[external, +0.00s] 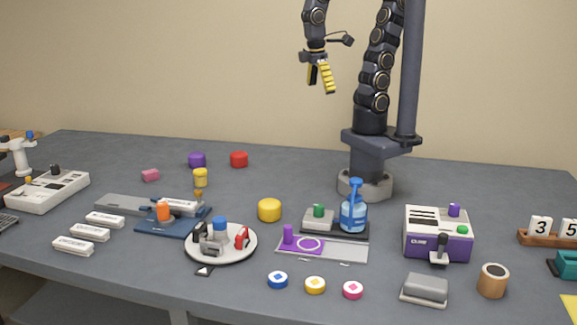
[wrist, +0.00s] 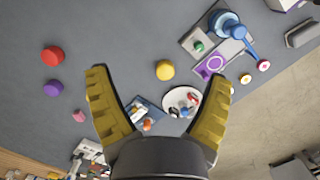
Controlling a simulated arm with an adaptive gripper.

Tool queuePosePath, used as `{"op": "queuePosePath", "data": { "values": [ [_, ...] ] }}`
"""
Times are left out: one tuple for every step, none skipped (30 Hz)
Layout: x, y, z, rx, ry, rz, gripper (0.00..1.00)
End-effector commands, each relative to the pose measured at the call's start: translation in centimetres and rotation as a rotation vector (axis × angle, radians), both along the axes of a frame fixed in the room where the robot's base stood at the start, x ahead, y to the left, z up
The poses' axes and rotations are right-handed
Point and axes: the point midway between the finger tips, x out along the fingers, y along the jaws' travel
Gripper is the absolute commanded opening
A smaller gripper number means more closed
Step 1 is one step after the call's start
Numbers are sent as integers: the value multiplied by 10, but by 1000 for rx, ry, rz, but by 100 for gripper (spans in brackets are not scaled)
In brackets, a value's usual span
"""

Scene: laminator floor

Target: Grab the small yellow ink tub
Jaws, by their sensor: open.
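A small yellow tub (external: 200,178) with a pale band stands at the back left of the table in the external view. I cannot pick it out in the wrist view. A wider, plain yellow tub (external: 269,210) stands nearer the table's middle. It also shows in the wrist view (wrist: 165,70), between and beyond my fingertips. My gripper (external: 321,89) is open and empty, high above the table, up and to the right of both yellow tubs in the external view. Its two yellow fingers are spread wide in the wrist view (wrist: 158,82).
A purple tub (external: 197,160), a red tub (external: 239,160) and a pink block (external: 151,175) stand near the small yellow tub. A round white tray (external: 221,257) holds small items. A blue bottle (external: 354,212) stands right of the wider tub. Bare table lies behind the wider tub.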

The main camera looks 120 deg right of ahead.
Motion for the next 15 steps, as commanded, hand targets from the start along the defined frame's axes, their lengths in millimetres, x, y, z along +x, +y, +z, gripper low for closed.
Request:
{"op": "queuePosePath", "data": {
  "values": [
    [20, -8, -3, -7, 3, -76, 81],
    [33, -13, -4, -11, -5, -121, 81],
    [49, -21, -8, -18, -8, -183, 81],
    [61, -27, -10, -22, -13, -228, 81],
    [73, -33, -13, -27, -16, -273, 81],
    [87, -43, -18, -32, -20, -334, 81],
    [98, -50, -23, -37, -21, -378, 81],
    [109, -58, -27, -42, -29, -423, 81],
    [123, -69, -34, -48, -32, -483, 81],
    [133, -77, -39, -52, -37, -527, 81],
    [143, -86, -46, -56, -41, -571, 81],
    [155, -98, -54, -61, -46, -631, 81],
    [163, -107, -62, -65, -46, -674, 81],
    [171, -117, -68, -69, -51, -719, 81],
    [181, -131, -79, -74, -54, -777, 81]
  ]
}}
